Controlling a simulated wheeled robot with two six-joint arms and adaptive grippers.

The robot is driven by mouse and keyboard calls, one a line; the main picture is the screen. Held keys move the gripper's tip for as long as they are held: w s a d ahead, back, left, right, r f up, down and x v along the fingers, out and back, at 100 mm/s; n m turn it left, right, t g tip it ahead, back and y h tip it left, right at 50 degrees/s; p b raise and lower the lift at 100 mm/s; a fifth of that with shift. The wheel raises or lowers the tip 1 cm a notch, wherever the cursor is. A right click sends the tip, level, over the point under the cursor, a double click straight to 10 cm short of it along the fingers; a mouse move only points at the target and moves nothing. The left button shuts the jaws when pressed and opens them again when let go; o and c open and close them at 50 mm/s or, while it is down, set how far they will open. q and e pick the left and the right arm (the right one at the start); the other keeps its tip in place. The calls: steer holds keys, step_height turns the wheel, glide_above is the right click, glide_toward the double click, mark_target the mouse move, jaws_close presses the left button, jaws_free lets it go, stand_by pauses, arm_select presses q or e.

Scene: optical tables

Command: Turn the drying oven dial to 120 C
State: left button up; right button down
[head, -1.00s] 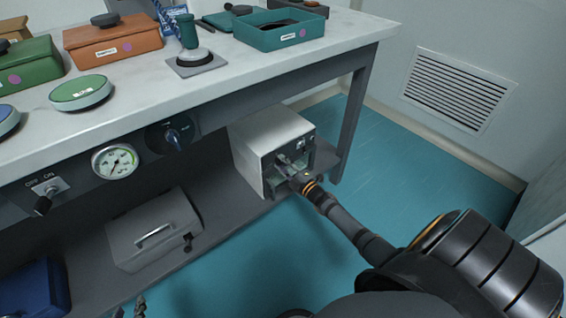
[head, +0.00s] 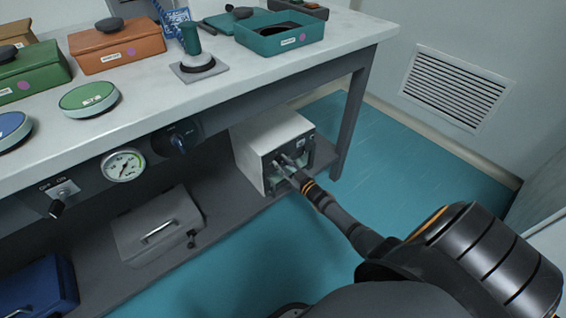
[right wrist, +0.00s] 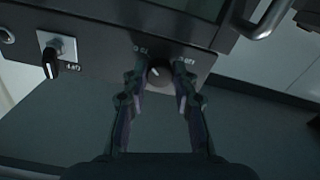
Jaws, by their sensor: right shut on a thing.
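The drying oven (head: 262,125) is a pale box on the lower shelf under the bench, at the centre of the head view. My right gripper (head: 284,164) reaches its front from the lower right. In the right wrist view the dark round dial (right wrist: 160,73) with a light pointer mark sits between the fingertips of my right gripper (right wrist: 160,82), which is shut on it. Small pale markings flank the dial, too blurred to read surely. The fingers hide part of the dial's sides. My left gripper is not in view.
An OFF-marked switch (right wrist: 50,58) is left of the dial, and a metal handle (right wrist: 262,18) is above right. The bench top (head: 150,100) overhangs the oven's left. A gauge (head: 123,164) and a dark knob (head: 180,142) are on the bench front. Blue floor is clear at right.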

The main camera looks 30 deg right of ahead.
steer(key=m, duration=0.3)
steer(key=shift+p, duration=0.3)
steer(key=m, duration=0.2)
steer(key=shift+m, duration=0.4)
steer(key=m+p, duration=0.1)
steer(key=m, duration=0.1)
steer(key=shift+m, duration=0.3)
steer(key=m, duration=0.2)
steer(key=shift+m, duration=0.4)
steer(key=m, duration=0.2)
steer(key=shift+a+m+p, duration=0.1)
steer(key=shift+m+p, duration=0.2)
steer(key=shift+p, duration=0.1)
steer(key=m, duration=0.4)
steer(key=shift+p, duration=0.3)
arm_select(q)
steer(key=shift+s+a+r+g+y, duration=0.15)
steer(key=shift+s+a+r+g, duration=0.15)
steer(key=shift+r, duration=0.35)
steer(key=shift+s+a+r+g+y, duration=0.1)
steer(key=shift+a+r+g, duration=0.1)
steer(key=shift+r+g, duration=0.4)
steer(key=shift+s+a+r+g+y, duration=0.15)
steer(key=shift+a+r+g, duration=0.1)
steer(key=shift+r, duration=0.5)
arm_select(e)
steer(key=shift+m, duration=1.8)
